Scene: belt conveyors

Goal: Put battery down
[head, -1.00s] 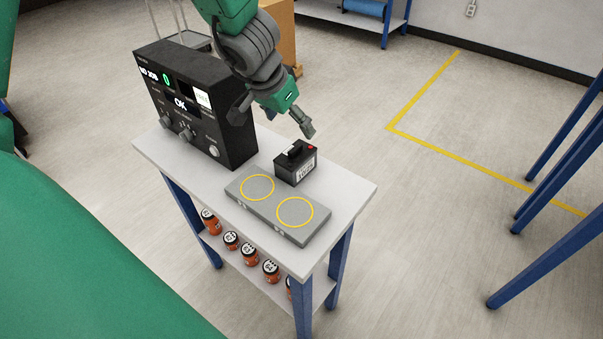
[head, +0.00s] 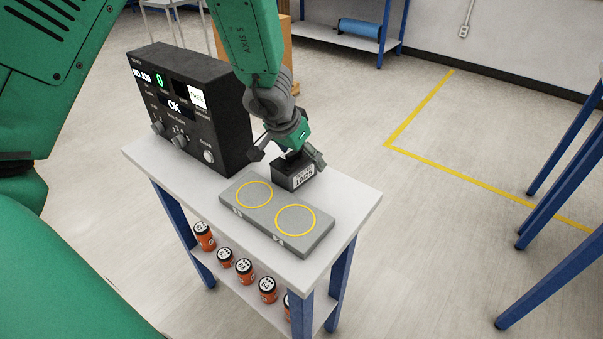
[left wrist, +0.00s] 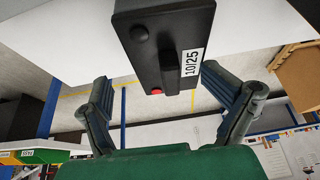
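The battery (head: 294,176) is a small black box with a white date label. It stands on the white table behind the grey plate (head: 262,219) with two yellow circles. In the left wrist view the battery (left wrist: 150,65) shows its top, with a handle, a red terminal and a "10/25" label. My left gripper (head: 288,155) is above the battery in the head view, its fingers to either side. In the left wrist view my left gripper (left wrist: 165,103) is open wide, with gaps between its fingers and the battery. My right gripper is not in view.
A black tester box (head: 190,110) with knobs and an "OK" display stands on the white table (head: 345,205), left of the battery. Several orange jars (head: 244,270) stand on the shelf below. A cardboard box (head: 284,45) is behind. Open floor lies to the right.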

